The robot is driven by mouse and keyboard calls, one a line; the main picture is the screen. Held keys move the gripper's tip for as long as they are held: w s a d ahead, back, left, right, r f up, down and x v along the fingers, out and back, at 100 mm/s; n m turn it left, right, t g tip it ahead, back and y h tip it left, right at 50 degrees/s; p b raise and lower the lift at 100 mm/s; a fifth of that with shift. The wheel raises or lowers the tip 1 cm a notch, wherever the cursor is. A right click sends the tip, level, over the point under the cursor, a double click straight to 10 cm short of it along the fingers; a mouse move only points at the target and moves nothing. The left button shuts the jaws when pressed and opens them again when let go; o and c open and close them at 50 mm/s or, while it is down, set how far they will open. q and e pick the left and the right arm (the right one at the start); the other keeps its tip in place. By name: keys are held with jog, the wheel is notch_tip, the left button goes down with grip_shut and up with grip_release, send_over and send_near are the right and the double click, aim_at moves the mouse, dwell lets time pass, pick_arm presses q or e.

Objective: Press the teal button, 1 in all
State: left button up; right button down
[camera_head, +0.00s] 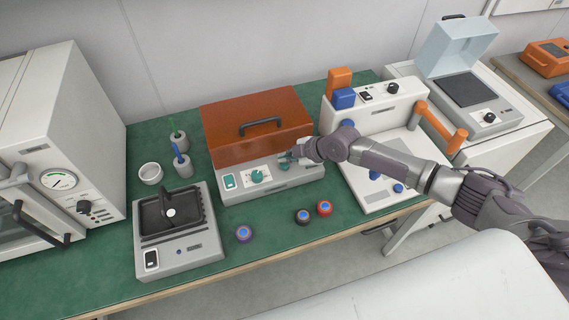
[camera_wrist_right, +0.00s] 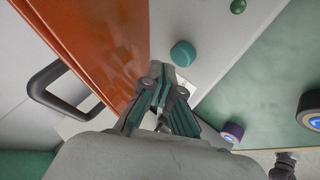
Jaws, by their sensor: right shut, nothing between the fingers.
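In the right wrist view the teal button (camera_wrist_right: 183,53) shows clearly, just beyond my fingertips. My right gripper (camera_head: 285,157) is shut and empty. It is above the panel, close to the button. In the wrist view the gripper (camera_wrist_right: 164,75) points towards the button, with a small gap in the picture; I cannot tell the height between them. My left gripper is not in view.
The orange lid (camera_head: 258,123) with its black handle (camera_head: 260,125) stands behind the panel.

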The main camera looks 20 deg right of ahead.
aim_at(286, 166)
dwell(0.8)
jog(key=shift+f+b, duration=0.4)
jog(key=shift+b, duration=0.2)
jog(key=shift+f+b, duration=0.6)
jog(key=shift+b, duration=0.05)
dwell(0.5)
jog(key=shift+r+p, duration=0.65)
jog(key=shift+r, duration=0.35)
notch_tip(286, 166, up, 5)
jog(key=p, duration=0.3)
jog(key=shift+p, duration=0.3)
jog(key=shift+s, duration=0.1)
dwell(0.5)
